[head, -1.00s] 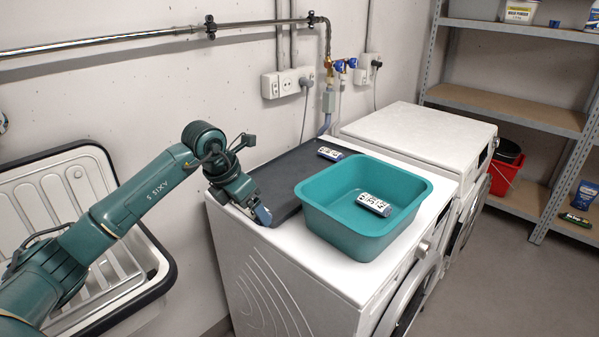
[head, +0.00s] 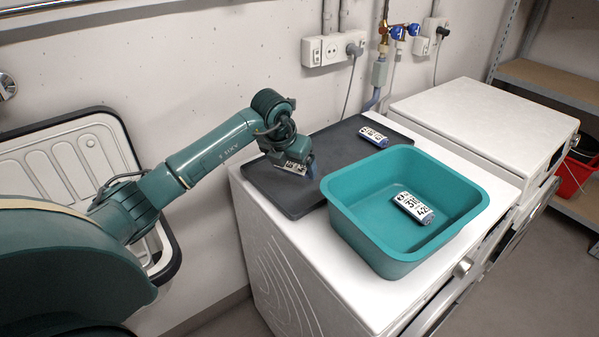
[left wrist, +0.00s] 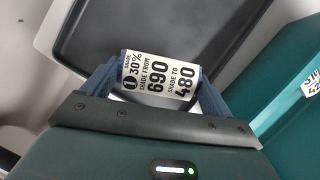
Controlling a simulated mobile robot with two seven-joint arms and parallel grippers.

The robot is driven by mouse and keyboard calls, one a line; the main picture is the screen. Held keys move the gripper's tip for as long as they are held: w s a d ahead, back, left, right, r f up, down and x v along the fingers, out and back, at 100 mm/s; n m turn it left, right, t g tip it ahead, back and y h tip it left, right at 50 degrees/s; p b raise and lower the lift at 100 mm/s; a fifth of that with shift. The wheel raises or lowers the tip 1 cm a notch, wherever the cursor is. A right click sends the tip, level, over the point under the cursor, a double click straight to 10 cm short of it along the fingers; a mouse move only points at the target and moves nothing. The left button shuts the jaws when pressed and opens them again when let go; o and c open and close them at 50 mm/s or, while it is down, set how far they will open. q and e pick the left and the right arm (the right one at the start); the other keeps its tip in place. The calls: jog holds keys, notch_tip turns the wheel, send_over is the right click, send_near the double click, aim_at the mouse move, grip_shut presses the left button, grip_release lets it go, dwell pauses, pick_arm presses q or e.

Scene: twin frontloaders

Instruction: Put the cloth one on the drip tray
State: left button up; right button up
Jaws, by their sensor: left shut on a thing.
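The dark grey drip tray (head: 338,148) lies on top of the near white washing machine, and part of it shows in the left wrist view (left wrist: 195,30). My left gripper (head: 300,168) is over the left front part of the tray. In the left wrist view, the gripper (left wrist: 155,85) is shut on a labelled block (left wrist: 158,75), its white label reading 30%, 690 and 480. I cannot tell whether this block touches the tray. A similar labelled block (head: 374,135) lies on the tray's far right part. Another (head: 413,207) lies in the teal tub. My right gripper is out of view.
The teal tub (head: 370,238) stands right of the tray on the same machine, close to the gripper. A second white machine (head: 470,120) stands behind it. A ribbed sink unit (head: 50,180) is at the left. Sockets and pipes run along the wall behind.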

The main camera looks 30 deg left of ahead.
aim_at(293, 189)
pick_arm(q)
jog(key=shift+f, duration=0.75)
notch_tip(293, 189, down, 2)
jog(key=shift+f, duration=0.5)
jog(key=o, duration=0.9)
jog(key=shift+f, duration=0.1)
